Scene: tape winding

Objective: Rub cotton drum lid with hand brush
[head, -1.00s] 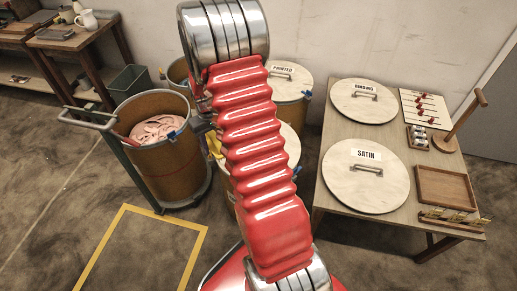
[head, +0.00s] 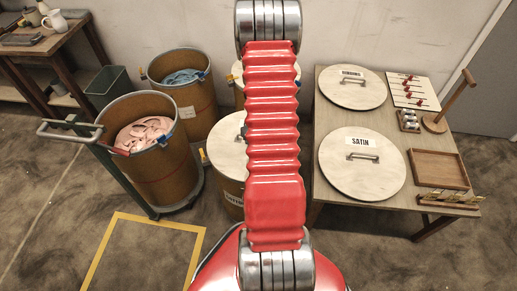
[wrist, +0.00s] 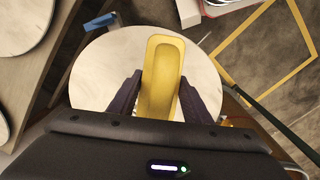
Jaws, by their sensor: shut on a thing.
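My gripper (wrist: 165,100) is shut on a yellow hand brush (wrist: 163,70) in the wrist view. The brush lies lengthwise between the dark fingers, over a pale round drum lid (wrist: 110,62). I cannot tell whether its bristles touch the lid. In the head view my red arm hides the gripper and brush. A lidded drum stands left of the arm, its pale lid (head: 228,150) partly covered by the arm. The label on its side is cut off and unreadable, so I cannot confirm it is cotton.
Another lidded drum (head: 237,72) stands behind. At left are an open drum of pink tape (head: 165,175) on a cart and one of blue tape (head: 200,105). The table (head: 335,190) at right holds binding (head: 352,95) and satin (head: 345,180) lids, racks and a tray.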

